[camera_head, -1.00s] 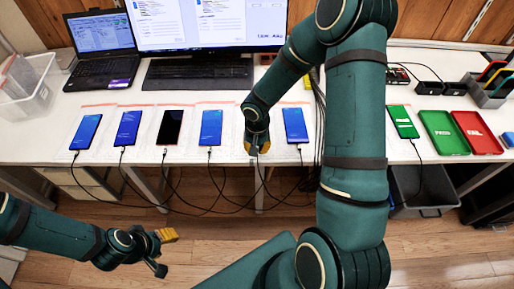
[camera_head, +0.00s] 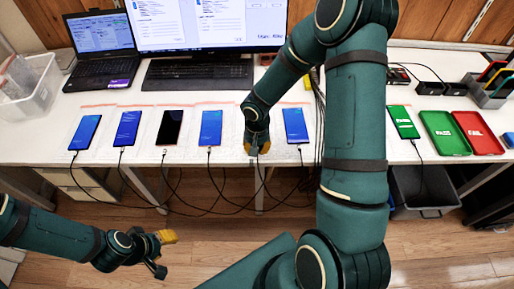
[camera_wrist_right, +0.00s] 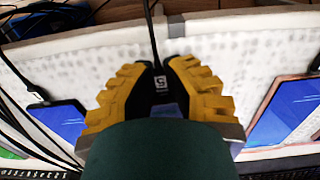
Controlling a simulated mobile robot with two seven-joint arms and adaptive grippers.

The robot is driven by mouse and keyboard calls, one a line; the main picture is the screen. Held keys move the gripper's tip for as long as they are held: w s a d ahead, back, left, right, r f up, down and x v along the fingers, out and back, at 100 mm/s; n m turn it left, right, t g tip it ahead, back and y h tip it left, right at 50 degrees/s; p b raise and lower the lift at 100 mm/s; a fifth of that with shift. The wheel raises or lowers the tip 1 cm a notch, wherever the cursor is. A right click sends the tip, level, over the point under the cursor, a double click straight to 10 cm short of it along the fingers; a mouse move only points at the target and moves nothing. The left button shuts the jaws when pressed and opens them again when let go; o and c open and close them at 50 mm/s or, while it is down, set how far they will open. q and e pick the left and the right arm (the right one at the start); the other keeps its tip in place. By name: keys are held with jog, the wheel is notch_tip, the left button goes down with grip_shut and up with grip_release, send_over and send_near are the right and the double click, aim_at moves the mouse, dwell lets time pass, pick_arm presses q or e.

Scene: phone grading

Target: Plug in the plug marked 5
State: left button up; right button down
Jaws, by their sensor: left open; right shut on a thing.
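My right gripper (camera_head: 259,147) is at the table's front edge, between two blue-screened phones (camera_head: 211,127) (camera_head: 294,125). In the right wrist view its yellow fingers (camera_wrist_right: 165,92) are shut on a black plug (camera_wrist_right: 160,84) with a white label reading 5. The plug's cable runs away past the table edge. A small blue patch shows between the fingers just beyond the plug; the gripper hides most of what lies there. I cannot tell whether the plug is in a port. My left gripper (camera_head: 160,250) is open and empty, low at the left, away from the table.
Other phones (camera_head: 86,132) lie in a row on the white table (camera_head: 50,112), with cables at their front ends. A laptop (camera_head: 102,50), keyboard (camera_head: 198,75) and monitor stand behind. A green tray (camera_head: 445,133) and red tray (camera_head: 478,133) lie at the right.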

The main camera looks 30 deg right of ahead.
dwell(0.7)
jog(key=c, duration=1)
grip_release()
jog(key=shift+r, duration=0.1)
jog(key=shift+s+a+r+p, duration=0.15)
jog(key=shift+r+p, duration=0.3)
jog(key=shift+r, duration=0.35)
jog(key=shift+s+r+p, duration=0.1)
jog(key=shift+r+p, duration=0.35)
jog(key=shift+r, duration=0.4)
jog(key=shift+s+a+r+p, duration=0.15)
jog(key=shift+r+p, duration=0.3)
jog(key=shift+r, duration=0.35)
jog(key=s+a+f+n+y, duration=0.1)
jog(key=s+a+f, duration=0.1)
jog(key=a, duration=0.3)
jog(key=s+a+f+n+t+y, duration=0.1)
jog(key=s+a+f, duration=0.2)
jog(key=s+a, duration=0.2)
jog(key=s+a+f+n+y, duration=0.1)
jog(key=s+a+f+n, duration=0.1)
jog(key=a, duration=0.5)
jog(key=shift+s+a+f+t+y, duration=0.15)
jog(key=shift+s+f+y, duration=0.1)
jog(key=shift+s, duration=0.15)
jog(key=shift+s+a+f+t+y, duration=0.1)
jog(key=shift+s+f+t+y, duration=0.05)
jog(key=shift+s+f, duration=0.15)
